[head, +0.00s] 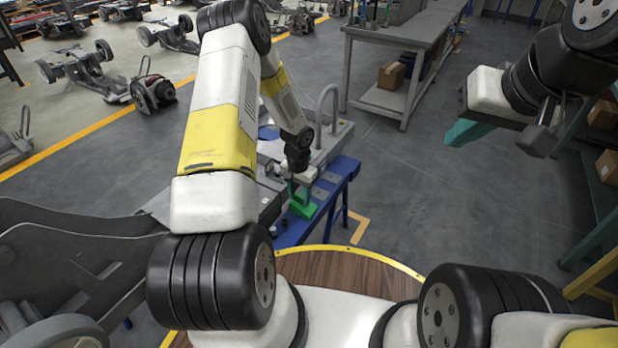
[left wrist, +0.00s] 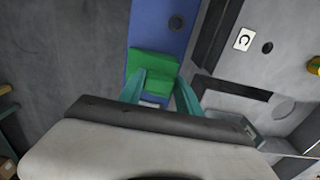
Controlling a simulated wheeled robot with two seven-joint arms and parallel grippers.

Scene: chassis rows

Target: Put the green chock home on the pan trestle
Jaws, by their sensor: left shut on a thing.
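The green chock (head: 303,207) is in my left gripper (head: 300,184), over the near part of the blue trestle (head: 287,233). In the left wrist view the chock (left wrist: 152,66) shows as a stepped green block between the two teal fingers of my left gripper (left wrist: 160,92). Behind it is the blue top of the trestle (left wrist: 150,28). I cannot tell whether the chock touches the trestle. My right gripper (head: 466,132) hangs at the upper right, away from the trestle. Its teal fingertip shows, but its opening does not.
A grey chassis part (head: 336,137) with a curved handle lies beside the trestle; its flat grey surface (left wrist: 285,45) fills the right of the left wrist view. A grey workbench (head: 405,28) stands behind. Open floor (head: 440,200) lies right of the trestle.

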